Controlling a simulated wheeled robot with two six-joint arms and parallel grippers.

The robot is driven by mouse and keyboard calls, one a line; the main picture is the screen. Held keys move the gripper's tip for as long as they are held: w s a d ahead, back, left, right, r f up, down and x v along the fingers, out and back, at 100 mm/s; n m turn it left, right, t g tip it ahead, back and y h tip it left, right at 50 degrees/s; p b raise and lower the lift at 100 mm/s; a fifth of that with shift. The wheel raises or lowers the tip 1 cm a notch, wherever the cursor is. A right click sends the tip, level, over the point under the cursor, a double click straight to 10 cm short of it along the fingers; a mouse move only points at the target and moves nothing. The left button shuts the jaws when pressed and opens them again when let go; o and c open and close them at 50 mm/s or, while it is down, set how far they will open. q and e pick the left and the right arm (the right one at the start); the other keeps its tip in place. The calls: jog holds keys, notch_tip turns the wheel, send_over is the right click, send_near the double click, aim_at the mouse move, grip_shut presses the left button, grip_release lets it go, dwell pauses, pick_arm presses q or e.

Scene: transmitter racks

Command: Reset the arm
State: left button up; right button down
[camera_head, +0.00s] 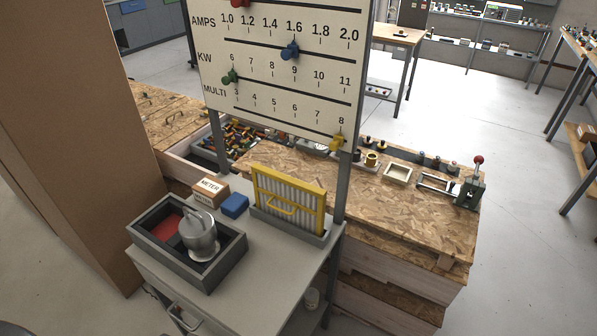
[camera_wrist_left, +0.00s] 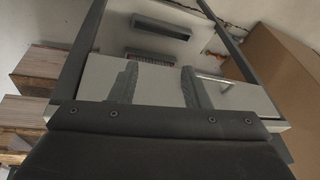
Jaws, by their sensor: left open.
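My left gripper (camera_wrist_left: 158,76) shows only in the left wrist view. Its two grey fingers stand apart with nothing held between them. Behind the fingers is a pale grey surface with a bar handle (camera_wrist_left: 216,79), inside a dark frame. No gripper shows in the head view, and my right gripper is in neither view.
A grey cart (camera_head: 283,255) carries a dark tray (camera_head: 229,263) with a metal pot (camera_head: 198,236), and a yellow-framed filter (camera_head: 289,200). A scale board (camera_head: 280,60) rises behind. A tall brown cabinet (camera_head: 75,120) stands left. A wooden bench (camera_head: 400,205) stands right.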

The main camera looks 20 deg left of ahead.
pick_arm(q)
jog(key=s+f+g, duration=0.1)
jog(key=s+f, duration=0.4)
jog(key=f, duration=0.8)
jog(key=s+f+g, duration=0.1)
jog(key=s+f, duration=0.3)
jog(key=f, duration=0.9)
jog(key=s+f, duration=0.5)
jog(key=s, duration=0.3)
jog(key=shift+d+h, duration=0.3)
jog(key=shift+d, duration=0.05)
